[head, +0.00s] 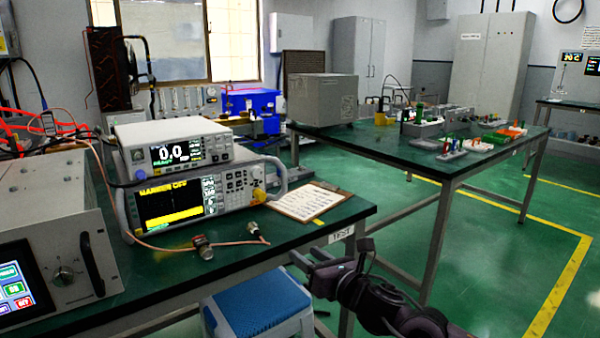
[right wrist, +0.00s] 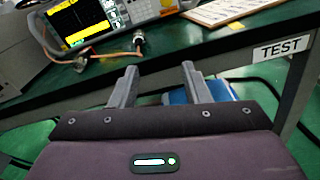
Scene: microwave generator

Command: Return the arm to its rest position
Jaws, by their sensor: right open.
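My right gripper (head: 308,260) is in the lower right of the head view, in front of the table's right front corner and above the floor beside the blue stool. In the right wrist view its two fingers (right wrist: 157,80) are apart with nothing between them. They point toward the front edge of the green table (right wrist: 230,47). My right arm reaches in from the bottom of the head view. My left gripper is not in either view.
On the near table (head: 240,243) stand a microwave generator (head: 45,210), stacked instruments (head: 205,190), a cable with connectors (head: 203,247) and a clipboard (head: 298,202). A blue stool (head: 255,300) is close below. Open green floor (head: 490,260) lies to the right.

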